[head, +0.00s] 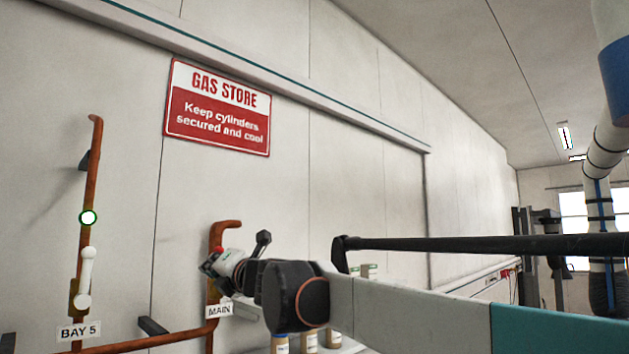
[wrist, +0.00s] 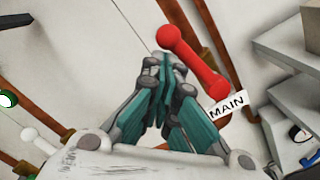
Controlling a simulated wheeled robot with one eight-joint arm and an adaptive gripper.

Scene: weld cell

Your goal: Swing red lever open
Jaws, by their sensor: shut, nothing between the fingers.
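The red lever (wrist: 192,64) has rounded ends and shows in the wrist view, just right of my fingertips. It slants down to the right toward the MAIN tag (wrist: 227,104), roughly in line with the copper pipe behind it. My gripper (wrist: 164,66) is shut and empty, close beside the lever's left side. I cannot tell whether the fingers touch it. In the head view my gripper (head: 211,268) is at the MAIN copper pipe (head: 216,236) and hides most of the lever; only a small bit of red shows there.
A GAS STORE sign (head: 218,107) hangs above on the wall. Grey shelves (wrist: 297,62) with items stand right of the lever in the wrist view.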

